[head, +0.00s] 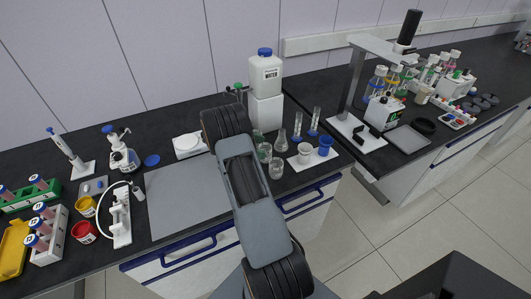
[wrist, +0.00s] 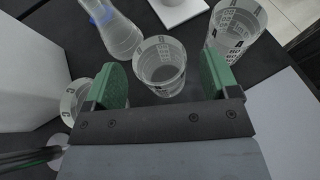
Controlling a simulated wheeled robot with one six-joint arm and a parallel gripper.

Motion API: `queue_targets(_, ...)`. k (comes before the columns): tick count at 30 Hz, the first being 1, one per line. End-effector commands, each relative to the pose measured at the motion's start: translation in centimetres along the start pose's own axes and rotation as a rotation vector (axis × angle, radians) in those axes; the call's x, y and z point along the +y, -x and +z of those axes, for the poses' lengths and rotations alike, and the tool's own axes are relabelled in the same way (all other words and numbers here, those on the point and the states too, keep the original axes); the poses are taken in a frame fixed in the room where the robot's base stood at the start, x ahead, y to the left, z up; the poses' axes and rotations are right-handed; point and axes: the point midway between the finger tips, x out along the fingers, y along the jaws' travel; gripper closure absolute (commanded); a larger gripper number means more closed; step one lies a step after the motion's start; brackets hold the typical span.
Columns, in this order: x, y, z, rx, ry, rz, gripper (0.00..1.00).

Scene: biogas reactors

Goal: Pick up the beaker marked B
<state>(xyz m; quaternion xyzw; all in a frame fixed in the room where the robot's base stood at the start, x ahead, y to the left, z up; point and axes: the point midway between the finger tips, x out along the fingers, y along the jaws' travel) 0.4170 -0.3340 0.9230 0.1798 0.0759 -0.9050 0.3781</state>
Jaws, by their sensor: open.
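Three clear glass beakers stand on the dark bench. In the wrist view the middle beaker (wrist: 160,68) stands between the green fingers of my open gripper (wrist: 162,82), with a gap visible on each side. A second beaker (wrist: 238,27) with dark printed marks is at the upper right, beyond the right finger. A third beaker (wrist: 74,99) is partly hidden behind the left finger.
A conical flask (wrist: 112,32) stands close to the left finger; it also shows in the head view (head: 281,143). A white tile (head: 313,160) with cups lies to the right. A white water container (head: 265,74) stands behind. A grey mat (head: 180,200) lies left.

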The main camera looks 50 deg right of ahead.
Motion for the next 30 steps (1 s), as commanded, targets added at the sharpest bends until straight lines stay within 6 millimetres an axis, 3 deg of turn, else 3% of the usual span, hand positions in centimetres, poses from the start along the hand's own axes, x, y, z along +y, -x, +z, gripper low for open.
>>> queue_targets(5,0.0,-1.5,0.0,-0.001,0.000,0.000,0.19)
queue_targets(13,0.0,-1.7,0.0,0.000,-0.001,0.001,0.19)
queue_targets(30,0.0,-1.6,0.0,0.000,-0.001,0.001,0.73)
